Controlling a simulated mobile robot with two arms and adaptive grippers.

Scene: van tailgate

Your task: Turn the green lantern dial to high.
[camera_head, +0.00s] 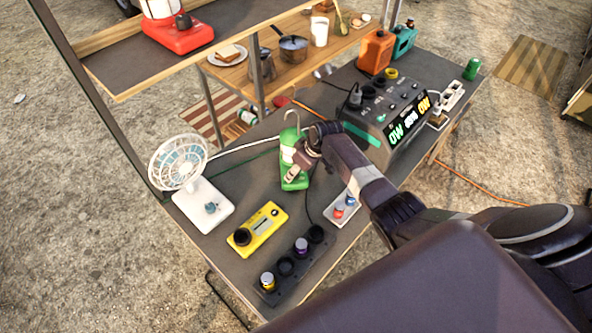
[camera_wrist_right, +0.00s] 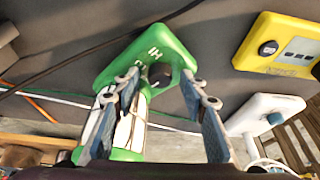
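The green lantern (camera_head: 290,180) stands on the dark table top in the head view, beyond the yellow box. In the right wrist view, its green base (camera_wrist_right: 140,45) carries a dark round dial (camera_wrist_right: 159,74) with white markings, one reading like "HI", beside it. I cannot tell where the dial points. My right gripper (camera_head: 303,160) is at the lantern and hides part of it. In the wrist view, its fingers (camera_wrist_right: 162,86) are apart, with the dial between and just beyond their tips; contact is unclear. My left gripper is not in view.
A white fan (camera_head: 205,203) stands left of the lantern. A yellow box (camera_head: 258,229), a dark strip with knobs (camera_head: 286,268) and a small panel with red and blue knobs (camera_head: 342,209) lie in front. A power station (camera_head: 392,135) stands right. Cables cross the table.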

